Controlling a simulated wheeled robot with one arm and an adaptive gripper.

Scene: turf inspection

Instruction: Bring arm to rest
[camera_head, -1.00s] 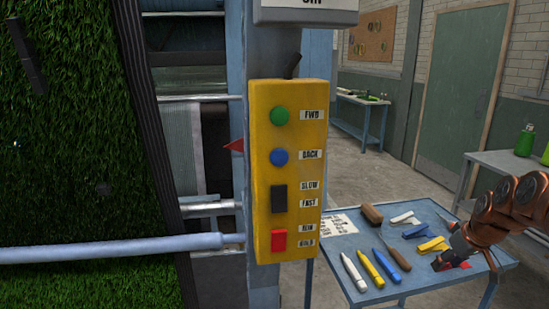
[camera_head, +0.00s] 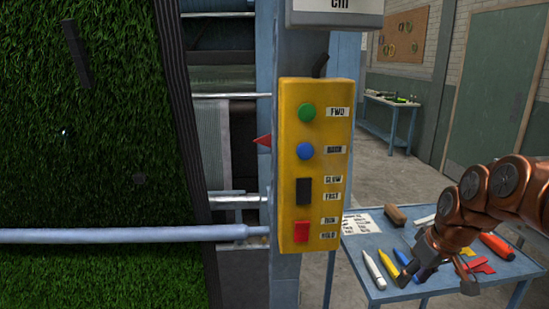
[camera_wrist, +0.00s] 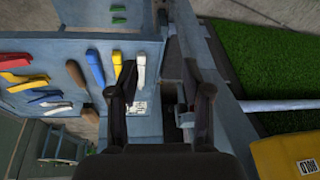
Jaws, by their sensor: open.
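My copper-coloured arm enters from the right in the head view, and my gripper (camera_head: 437,280) hangs over the front part of the blue tool table (camera_head: 372,243). In the wrist view my gripper (camera_wrist: 165,82) has its two dark fingers spread wide, with nothing held between them. A white marker-like tool (camera_wrist: 140,75) shows close beside the left finger, over the table. Whether the finger touches it I cannot tell. In the head view my gripper and arm hide part of the table and some tools.
A yellow control box (camera_head: 315,165) with buttons stands left of my arm on a blue post. A pale bar (camera_head: 130,235) crosses the green turf (camera_head: 90,120). White (camera_head: 376,268) and yellow (camera_head: 388,263) tools lie left of my gripper; an orange-red tool (camera_head: 497,246) lies right.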

